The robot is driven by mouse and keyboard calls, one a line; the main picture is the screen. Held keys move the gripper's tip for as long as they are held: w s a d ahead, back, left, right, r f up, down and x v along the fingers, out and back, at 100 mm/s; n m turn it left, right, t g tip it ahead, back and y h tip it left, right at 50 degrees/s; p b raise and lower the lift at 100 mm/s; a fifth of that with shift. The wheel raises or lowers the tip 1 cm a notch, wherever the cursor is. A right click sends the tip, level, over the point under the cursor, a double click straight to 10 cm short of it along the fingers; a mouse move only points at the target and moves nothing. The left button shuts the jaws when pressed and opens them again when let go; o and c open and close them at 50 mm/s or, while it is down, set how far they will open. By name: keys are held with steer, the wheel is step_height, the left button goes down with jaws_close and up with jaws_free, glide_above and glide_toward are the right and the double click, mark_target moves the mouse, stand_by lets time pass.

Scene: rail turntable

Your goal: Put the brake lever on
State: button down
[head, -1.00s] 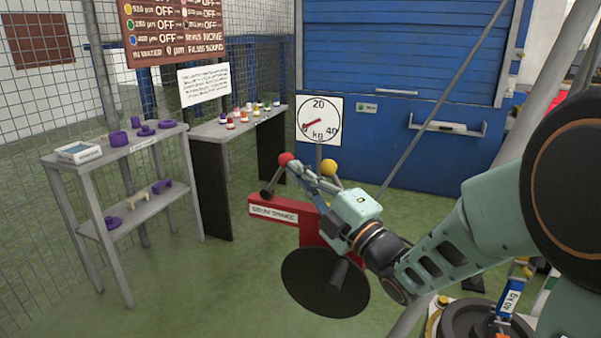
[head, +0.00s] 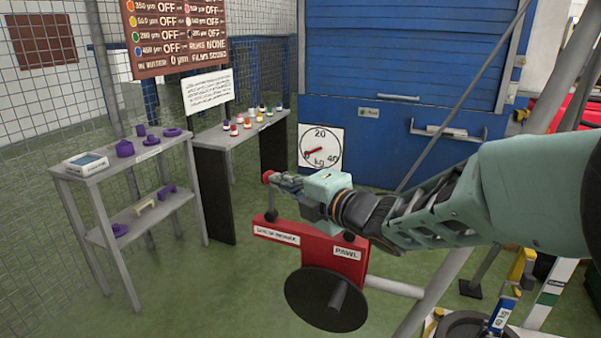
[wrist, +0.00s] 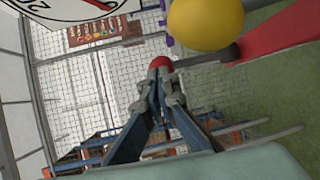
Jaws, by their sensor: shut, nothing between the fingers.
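The red knob (head: 267,177) of the brake lever stands above the left end of the red housing (head: 345,262), over a dark pivot (head: 271,215). The label below the pivot is hard to read. My gripper (head: 277,181) is shut and empty, its fingertips right beside the knob on its right. In the wrist view the red knob (wrist: 161,62) shows just beyond the closed fingertips (wrist: 158,78); I cannot tell whether they touch. A yellow knob (wrist: 206,24) is large at the top there. In the head view my gripper hides it, above the label reading "PAWL".
A black disc (head: 326,299) is on the housing's front. A round dial marked kg (head: 320,146) is behind. Grey shelves (head: 150,153) with purple parts and a bench (head: 240,133) with small bottles stand left. Green floor (head: 225,285) is clear between. A diagonal pole crosses right.

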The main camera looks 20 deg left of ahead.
steer(key=a+n+g+h+p, duration=0.1)
steer(key=a+h+p, duration=0.3)
steer(key=a+p, duration=0.2)
steer(key=shift+w+r+n+g+p, duration=0.2)
steer(key=shift+w+n+g+p, duration=0.1)
steer(key=shift+p, duration=0.55)
steer(key=shift+a, duration=0.15)
steer(key=shift+s, duration=0.1)
